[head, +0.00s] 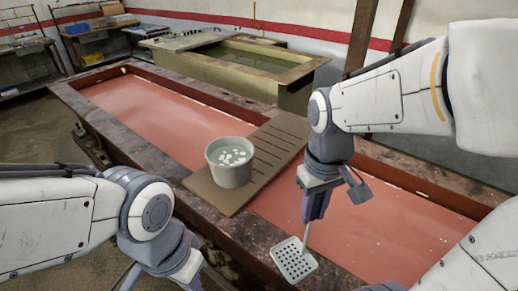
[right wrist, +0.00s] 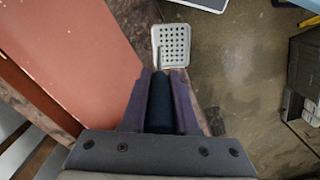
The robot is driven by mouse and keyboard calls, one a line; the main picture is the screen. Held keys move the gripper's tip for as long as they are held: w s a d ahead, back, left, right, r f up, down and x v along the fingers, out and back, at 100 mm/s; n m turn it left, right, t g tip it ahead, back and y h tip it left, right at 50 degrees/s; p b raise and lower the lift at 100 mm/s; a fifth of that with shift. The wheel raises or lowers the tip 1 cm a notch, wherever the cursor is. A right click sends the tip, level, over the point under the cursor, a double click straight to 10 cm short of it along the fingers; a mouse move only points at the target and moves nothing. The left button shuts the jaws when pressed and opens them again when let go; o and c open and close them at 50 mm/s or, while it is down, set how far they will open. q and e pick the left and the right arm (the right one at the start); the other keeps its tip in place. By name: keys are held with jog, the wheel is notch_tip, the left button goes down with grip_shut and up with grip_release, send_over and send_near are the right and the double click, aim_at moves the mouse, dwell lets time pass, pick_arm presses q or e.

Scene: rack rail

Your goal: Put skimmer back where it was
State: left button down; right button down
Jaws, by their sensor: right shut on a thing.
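The skimmer (head: 295,261) has a square, pale grey head with rows of holes. My right gripper (head: 314,207) is shut on its handle and holds it head-down near the front edge of the red-bottomed trough (head: 150,110). In the right wrist view the skimmer's dark handle (right wrist: 160,105) lies between the fingers, with the perforated head beyond the fingertips. My left arm comes in at the lower left; its fingers are out of the picture. I cannot make out the place where the skimmer was.
A grey bucket (head: 231,174) of liquid with white pieces stands on a slotted brown board (head: 281,146) across the trough. A second, greenish tank (head: 230,65) stands behind. Shelving (head: 95,40) is at the far left. The trough's right part looks clear.

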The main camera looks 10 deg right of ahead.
jog(key=w+f+p, duration=0.3)
jog(key=w+f, duration=0.7)
jog(key=shift+w+f+p, duration=0.2)
jog(key=shift+w+p, duration=0.1)
jog(key=shift+p, duration=0.05)
jog(key=shift+f, duration=0.1)
jog(key=c, duration=0.7)
grip_release()
